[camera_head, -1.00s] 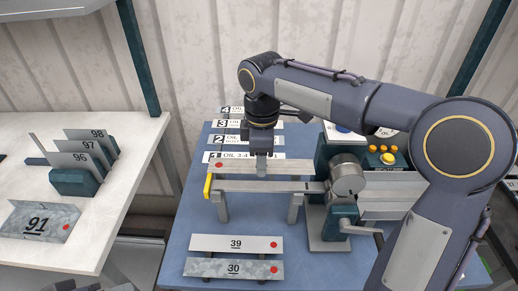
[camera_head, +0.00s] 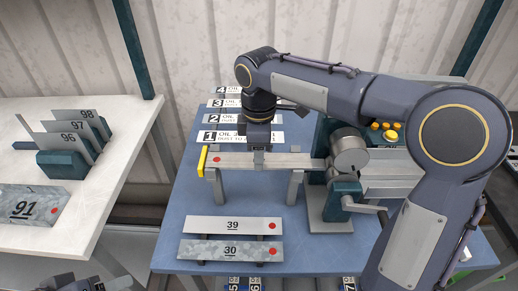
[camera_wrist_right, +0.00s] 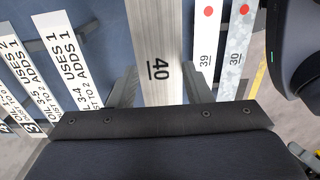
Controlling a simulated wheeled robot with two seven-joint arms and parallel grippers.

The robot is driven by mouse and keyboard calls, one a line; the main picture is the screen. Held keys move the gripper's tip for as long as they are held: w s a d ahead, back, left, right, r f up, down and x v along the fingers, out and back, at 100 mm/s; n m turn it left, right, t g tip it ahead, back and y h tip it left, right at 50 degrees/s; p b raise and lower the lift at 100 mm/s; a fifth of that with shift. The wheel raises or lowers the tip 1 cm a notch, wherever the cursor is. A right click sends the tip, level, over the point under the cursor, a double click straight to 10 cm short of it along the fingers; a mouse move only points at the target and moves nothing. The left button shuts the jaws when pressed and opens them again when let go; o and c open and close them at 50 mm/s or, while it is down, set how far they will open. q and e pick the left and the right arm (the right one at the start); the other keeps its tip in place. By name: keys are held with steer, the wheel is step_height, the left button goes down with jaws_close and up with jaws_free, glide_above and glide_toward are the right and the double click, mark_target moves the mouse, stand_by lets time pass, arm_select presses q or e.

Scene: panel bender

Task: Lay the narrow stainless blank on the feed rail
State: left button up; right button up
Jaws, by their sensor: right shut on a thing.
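Blanks 39 (camera_head: 232,225) and 30 (camera_head: 230,250) lie in front of the rail. The crank machine (camera_head: 340,185) stands at its right end. Number-and-text strips (camera_head: 241,137) lie behind. A side table (camera_head: 95,225) holds plates 96, 97, 98 and 91.

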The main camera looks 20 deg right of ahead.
steer(key=shift+f, duration=0.2)
stand_by(0.6)
steer(key=o, duration=1.1)
step_height(320, 180, up, 7)
steer(key=shift+r+p, duration=0.15)
steer(key=shift+p, duration=0.2)
steer(key=shift+r, duration=0.25)
